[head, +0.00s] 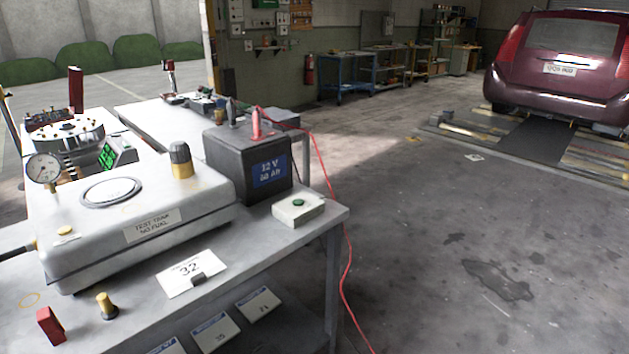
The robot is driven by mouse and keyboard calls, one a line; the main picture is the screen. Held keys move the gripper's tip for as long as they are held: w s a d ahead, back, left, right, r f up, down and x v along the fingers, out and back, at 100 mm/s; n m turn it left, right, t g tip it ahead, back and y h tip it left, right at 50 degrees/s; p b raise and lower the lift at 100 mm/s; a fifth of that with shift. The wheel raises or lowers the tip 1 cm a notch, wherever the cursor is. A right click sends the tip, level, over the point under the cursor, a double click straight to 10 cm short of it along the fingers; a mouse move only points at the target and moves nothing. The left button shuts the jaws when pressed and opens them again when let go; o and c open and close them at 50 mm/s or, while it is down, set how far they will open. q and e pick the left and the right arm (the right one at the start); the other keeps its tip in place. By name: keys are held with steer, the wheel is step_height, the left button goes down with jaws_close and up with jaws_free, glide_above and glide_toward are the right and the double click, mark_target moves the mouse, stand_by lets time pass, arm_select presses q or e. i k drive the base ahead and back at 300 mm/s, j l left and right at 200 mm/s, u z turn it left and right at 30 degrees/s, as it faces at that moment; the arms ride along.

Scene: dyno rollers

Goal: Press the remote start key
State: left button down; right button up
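A small pale box (309,211) with a round green button (298,203) on top sits at the right end of the grey bench. It looks like the remote start key, though I can read no label on it. The button faces up and nothing covers it. Neither of my grippers is in view.
A black 12 V battery (222,162) with a dark clamp and a red clamp stands just behind the box. A red cable (346,262) hangs past the bench's right end to the floor. A grey test tank (120,215), a gauge (43,170) and a card marked 32 (190,280) are to the left. A maroon car (556,80) stands at the back right.

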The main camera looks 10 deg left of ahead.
mark_target(297, 202)
steer(key=i+l, duration=0.6)
steer(key=i, duration=0.2)
